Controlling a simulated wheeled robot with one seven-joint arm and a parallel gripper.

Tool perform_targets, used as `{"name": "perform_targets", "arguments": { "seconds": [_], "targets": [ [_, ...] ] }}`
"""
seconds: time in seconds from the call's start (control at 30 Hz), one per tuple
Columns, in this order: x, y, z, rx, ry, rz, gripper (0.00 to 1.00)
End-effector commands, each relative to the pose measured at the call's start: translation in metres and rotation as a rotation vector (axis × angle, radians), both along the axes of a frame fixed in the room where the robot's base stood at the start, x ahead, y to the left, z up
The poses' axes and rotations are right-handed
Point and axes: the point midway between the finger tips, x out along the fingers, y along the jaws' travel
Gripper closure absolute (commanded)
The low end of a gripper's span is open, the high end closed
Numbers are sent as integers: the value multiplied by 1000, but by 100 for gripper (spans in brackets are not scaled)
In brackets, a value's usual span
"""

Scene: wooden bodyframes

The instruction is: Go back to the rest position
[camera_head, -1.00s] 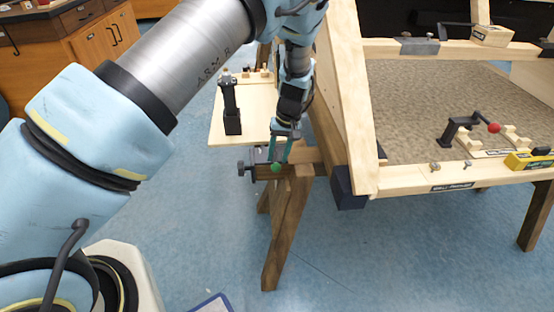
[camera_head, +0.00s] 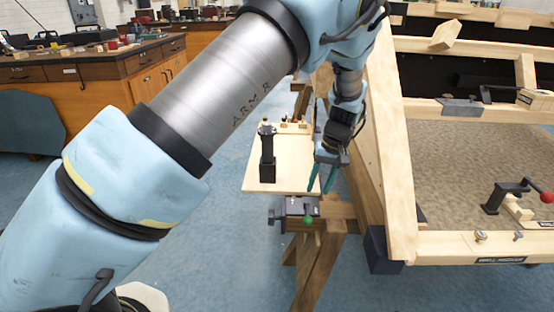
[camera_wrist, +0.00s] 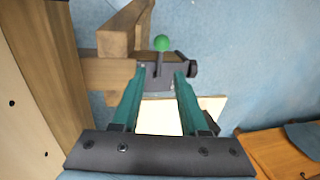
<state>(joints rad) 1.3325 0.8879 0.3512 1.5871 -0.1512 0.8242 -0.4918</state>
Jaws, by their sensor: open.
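My gripper (camera_head: 322,178) hangs from my arm in the middle of the head view, its teal fingers pointing down. It is beside the slanted wooden frame and above the wooden trestle. In the wrist view the two teal fingers of my gripper (camera_wrist: 160,88) stand apart with nothing between them. A dark clamp with a green ball knob (camera_head: 308,219) sits on the trestle beam just below the fingertips. The clamp's green knob also shows in the wrist view (camera_wrist: 162,43), beyond the fingertips.
A pale board (camera_head: 285,178) with a black upright tool (camera_head: 267,155) lies left of my gripper. The large wooden frame (camera_head: 390,150) stands close on the right. A red-knobbed clamp (camera_head: 515,196) is on the frame's lower rail. Wooden cabinets (camera_head: 155,75) stand at the back left, with open blue floor before them.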

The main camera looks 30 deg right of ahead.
Motion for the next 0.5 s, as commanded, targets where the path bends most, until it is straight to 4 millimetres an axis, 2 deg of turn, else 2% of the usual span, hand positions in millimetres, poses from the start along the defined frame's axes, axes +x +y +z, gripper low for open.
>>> {"name": "perform_targets", "arguments": {
  "seconds": [0.17, 0.27, 0.37, 0.5],
  "targets": [
    [3, 3, 2, -2, 1, 5, 56],
    [18, 20, 14, -14, 9, 31, 56],
    [44, 58, 37, -39, 27, 80, 56],
    [78, 135, 77, -91, 50, 157, 56]
  ]
}}
